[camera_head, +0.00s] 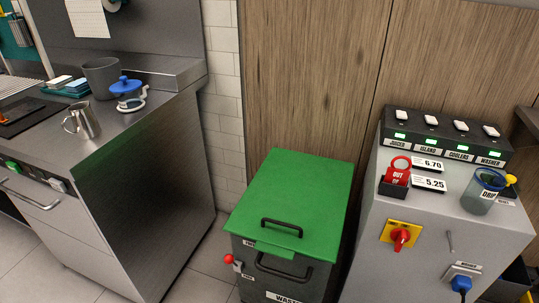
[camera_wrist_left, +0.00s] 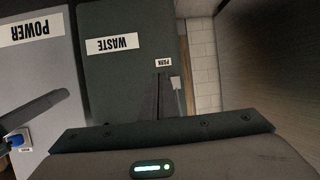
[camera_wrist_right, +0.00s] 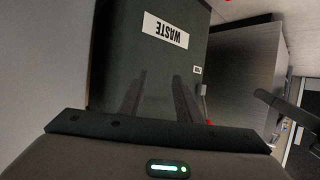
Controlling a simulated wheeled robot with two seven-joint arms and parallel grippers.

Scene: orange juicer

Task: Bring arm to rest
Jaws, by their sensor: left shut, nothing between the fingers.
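Neither gripper shows in the head view. In the left wrist view my left gripper (camera_wrist_left: 163,88) is shut and empty, its dark fingers together in front of the dark waste bin. In the right wrist view my right gripper (camera_wrist_right: 156,82) has its two dark fingers apart with nothing between them. It also points toward the dark front of the waste bin (camera_wrist_right: 200,50). I cannot tell how far either gripper is from the bin.
The waste bin (camera_head: 297,190) has a closed green lid and stands between the steel counter (camera_head: 150,170) and the grey power cabinet (camera_head: 440,225). A metal jug (camera_head: 88,122) and a blue-topped juicer (camera_head: 127,92) stand on the counter. A cup (camera_head: 484,195) stands on the cabinet.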

